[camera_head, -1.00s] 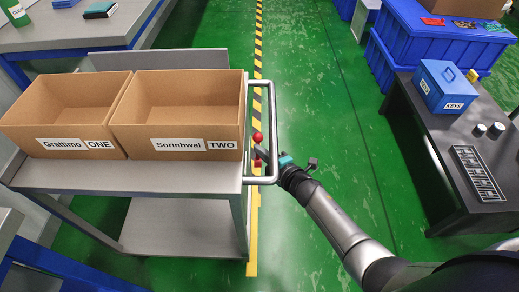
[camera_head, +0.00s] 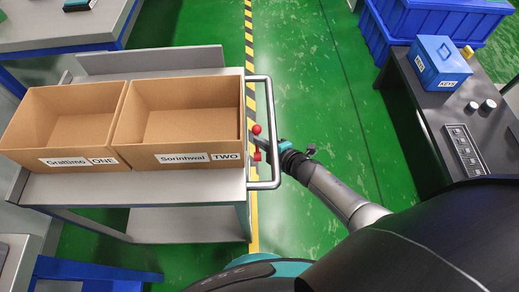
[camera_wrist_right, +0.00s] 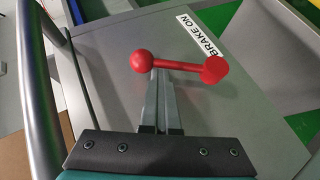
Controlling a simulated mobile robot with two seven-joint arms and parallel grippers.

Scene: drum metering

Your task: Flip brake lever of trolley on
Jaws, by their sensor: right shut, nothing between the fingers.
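The grey trolley (camera_head: 180,190) stands at the left with a tubular handle (camera_head: 272,110) on its right end. Its red brake lever (camera_head: 257,130) has a round ball at one end and shows inside the handle. In the right wrist view the lever (camera_wrist_right: 180,66) lies across the picture, ball at left, thicker red end at right, beside a "BRAKE ON" label (camera_wrist_right: 200,36). My right gripper (camera_wrist_right: 161,74) is shut and empty, its fingertips right at the lever's bar; I cannot tell whether they touch. In the head view my right gripper (camera_head: 263,144) reaches in by the handle. My left gripper is out of view.
Two cardboard boxes (camera_head: 60,158) (camera_head: 180,149) sit on the trolley top. A dark bench (camera_head: 425,110) with a blue keys box (camera_head: 440,62) stands at the right, and blue crates (camera_head: 400,22) behind it. Green floor between trolley and bench is clear.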

